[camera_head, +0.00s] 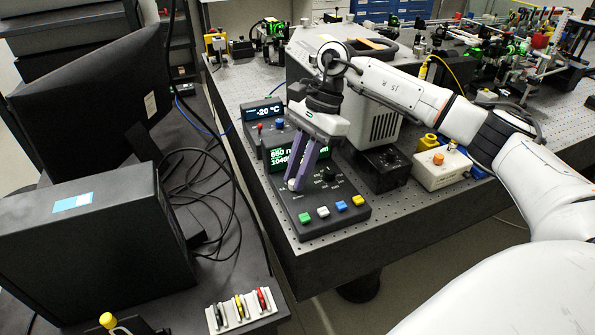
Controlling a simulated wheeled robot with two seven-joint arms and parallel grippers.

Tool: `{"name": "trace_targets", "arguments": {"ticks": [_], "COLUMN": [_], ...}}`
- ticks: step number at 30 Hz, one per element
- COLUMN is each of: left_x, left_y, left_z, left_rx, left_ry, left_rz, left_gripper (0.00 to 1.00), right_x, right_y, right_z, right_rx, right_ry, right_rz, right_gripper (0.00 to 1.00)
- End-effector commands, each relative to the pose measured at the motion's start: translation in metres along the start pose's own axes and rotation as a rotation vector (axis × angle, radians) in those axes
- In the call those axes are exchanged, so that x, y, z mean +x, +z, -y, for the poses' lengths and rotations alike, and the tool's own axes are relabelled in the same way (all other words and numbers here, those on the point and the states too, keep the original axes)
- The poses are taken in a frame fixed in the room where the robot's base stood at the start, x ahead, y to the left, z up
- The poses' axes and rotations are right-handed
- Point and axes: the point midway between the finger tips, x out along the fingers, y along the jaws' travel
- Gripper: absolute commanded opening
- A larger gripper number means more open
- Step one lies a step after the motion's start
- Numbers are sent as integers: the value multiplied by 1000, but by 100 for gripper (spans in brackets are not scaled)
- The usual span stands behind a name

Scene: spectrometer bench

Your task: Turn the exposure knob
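A dark control box (318,207) with a lit green display stands at the near left corner of the optical bench. A black knob (328,174) on its panel is uncovered. A small light-coloured knob (292,185) sits left of it, right at my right gripper's fingertips. The panel labels are too small to read, so I cannot tell which knob is for exposure. My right gripper (296,184) points down over the panel, its purple fingers on or around the light knob. Whether they grip it is unclear. My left gripper is out of view.
Coloured buttons (341,206) line the box's front edge. A -20 °C display unit (262,112) stands behind it. A black block (383,167) and a white box with an orange button (440,170) stand to the right. A monitor (95,105) and cables are at left.

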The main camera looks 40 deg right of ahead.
Motion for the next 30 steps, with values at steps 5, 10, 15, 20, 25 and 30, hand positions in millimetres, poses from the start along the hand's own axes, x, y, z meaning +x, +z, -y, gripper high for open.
{"name": "trace_targets", "arguments": {"ticks": [5,10,15,20,25,30], "left_x": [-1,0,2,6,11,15], "left_y": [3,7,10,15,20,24], "left_z": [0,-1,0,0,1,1], "left_rx": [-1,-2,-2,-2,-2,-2], "left_ry": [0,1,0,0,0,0], "left_rz": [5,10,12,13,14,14], "left_gripper": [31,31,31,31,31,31], "right_x": [0,0,0,1,1,1], "right_y": [0,-1,-1,-1,-1,0], "right_z": [0,-1,-1,-3,-4,-6], "right_rx": [1,23,87,192,326,455], "right_ry": [0,-8,-37,-80,-137,-191], "right_rz": [0,-1,0,-1,-1,-1], "right_gripper": [0,0,0,0,0,0]}}
